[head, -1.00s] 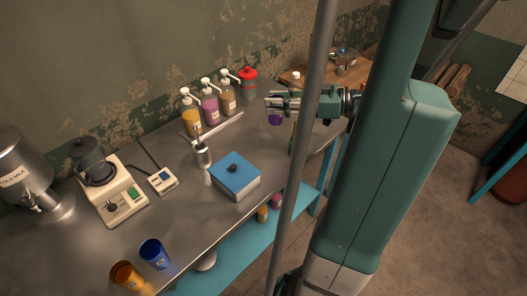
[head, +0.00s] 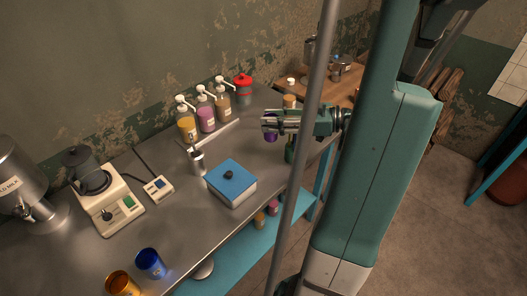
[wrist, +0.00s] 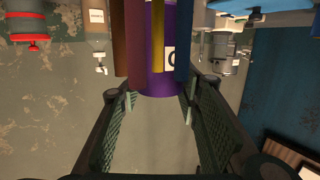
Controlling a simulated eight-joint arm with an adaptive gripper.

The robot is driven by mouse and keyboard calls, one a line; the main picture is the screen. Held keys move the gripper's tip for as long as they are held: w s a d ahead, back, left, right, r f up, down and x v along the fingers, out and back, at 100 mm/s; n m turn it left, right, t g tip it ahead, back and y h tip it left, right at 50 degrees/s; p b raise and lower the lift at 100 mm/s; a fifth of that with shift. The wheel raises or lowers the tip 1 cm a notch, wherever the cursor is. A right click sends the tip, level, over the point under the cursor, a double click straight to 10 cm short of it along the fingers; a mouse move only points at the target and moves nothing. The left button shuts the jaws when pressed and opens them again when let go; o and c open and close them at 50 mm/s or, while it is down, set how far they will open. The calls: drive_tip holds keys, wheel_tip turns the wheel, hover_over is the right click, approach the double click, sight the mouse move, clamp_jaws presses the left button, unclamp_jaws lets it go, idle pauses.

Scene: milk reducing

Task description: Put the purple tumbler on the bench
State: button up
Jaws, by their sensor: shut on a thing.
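The purple tumbler (head: 270,135) is held by my gripper (head: 267,122) in the head view, near the far right part of the grey metal bench (head: 185,222). My gripper is shut on it. Whether the tumbler touches the bench top is unclear. In the wrist view, the tumbler (wrist: 158,84) with a white label is between the finger pads. Brown, yellow and dark upright strips overlap it; I cannot tell what they are.
A blue-lidded box (head: 231,183), a metal holder (head: 198,163), pump bottles (head: 205,113) and a red-topped jar (head: 243,90) stand on the bench. Orange (head: 122,284) and blue (head: 151,263) tumblers stand at the near end. A pole partly blocks the head view.

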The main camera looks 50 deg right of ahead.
sight(271, 139)
drive_tip(key=shift+f+b, duration=0.85)
drive_tip(key=shift+f, duration=2.15)
drive_tip(key=shift+f+b, duration=0.6)
drive_tip(key=shift+f, duration=1.3)
drive_tip(key=shift+f, duration=0.2)
drive_tip(key=o, duration=0.9)
drive_tip(key=shift+r, duration=0.1)
drive_tip(key=shift+r, duration=0.2)
drive_tip(key=shift+p+v, duration=1.25)
drive_tip(key=shift+v, duration=4.8)
drive_tip(key=shift+o, duration=0.4)
drive_tip(key=shift+f, duration=0.15)
